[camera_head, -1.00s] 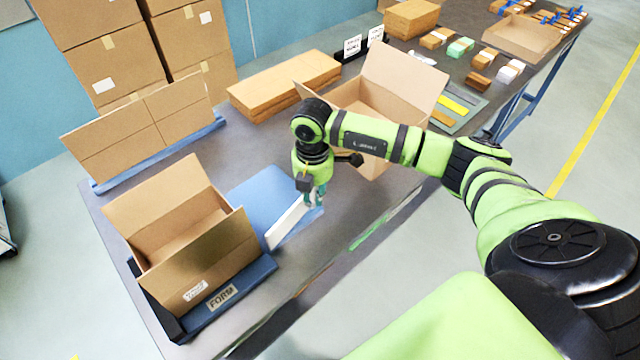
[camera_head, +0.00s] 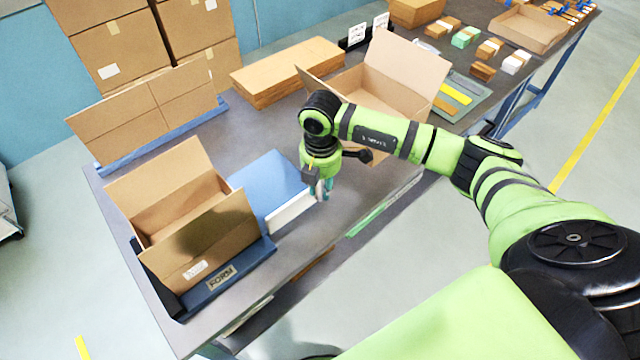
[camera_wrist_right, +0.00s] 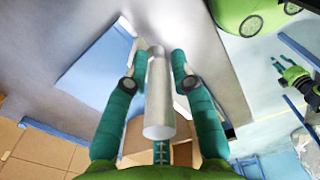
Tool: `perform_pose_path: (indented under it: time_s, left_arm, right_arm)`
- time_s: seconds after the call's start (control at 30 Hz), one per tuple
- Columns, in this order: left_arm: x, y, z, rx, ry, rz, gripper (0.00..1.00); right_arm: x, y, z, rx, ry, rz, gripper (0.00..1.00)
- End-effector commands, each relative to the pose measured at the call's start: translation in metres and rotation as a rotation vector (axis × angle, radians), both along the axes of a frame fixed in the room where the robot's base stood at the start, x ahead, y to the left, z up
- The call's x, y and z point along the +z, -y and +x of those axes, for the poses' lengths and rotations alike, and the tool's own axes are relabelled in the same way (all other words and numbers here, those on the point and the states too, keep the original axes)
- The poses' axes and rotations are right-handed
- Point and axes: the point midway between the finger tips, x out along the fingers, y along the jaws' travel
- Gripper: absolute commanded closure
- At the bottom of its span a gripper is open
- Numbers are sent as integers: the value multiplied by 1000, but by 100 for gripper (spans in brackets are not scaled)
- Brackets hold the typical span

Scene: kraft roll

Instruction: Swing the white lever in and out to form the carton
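The white lever (camera_head: 292,211) shows as a white bar along the front edge of a flat blue panel (camera_head: 268,183). In the right wrist view its pale round handle (camera_wrist_right: 158,98) stands between the teal fingers of my right gripper (camera_wrist_right: 160,66). The fingers appear closed around the handle, though the contact is partly hidden. In the head view my right gripper (camera_head: 322,188) is at the lever's right end. The carton (camera_head: 217,237) stands open-topped in the dark blue FORM fixture (camera_head: 235,279), left of the lever.
Another open carton (camera_head: 398,85) stands behind my right arm. Flat cardboard (camera_head: 285,72) is stacked at the back, and a folded blank (camera_head: 145,115) stands on a blue rack at the left. Small bundles and a shallow tray (camera_head: 527,28) lie far right. The table's front edge is close to the lever.

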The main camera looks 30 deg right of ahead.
Motion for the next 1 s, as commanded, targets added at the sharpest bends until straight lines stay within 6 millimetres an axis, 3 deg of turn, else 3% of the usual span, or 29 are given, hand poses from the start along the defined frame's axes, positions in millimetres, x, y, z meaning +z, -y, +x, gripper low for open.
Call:
perform_pose_path:
  time_s: [0.47, 1.0]
  left_arm:
    - [0, -3, -1, 0, -1, 3, 60]
    - [0, -1, 0, 0, 1, 1, 60]
  right_arm:
    - [8, -1, 1, 0, 3, 3, 55]
    - [108, 1, 0, -2, 3, 1, 55]
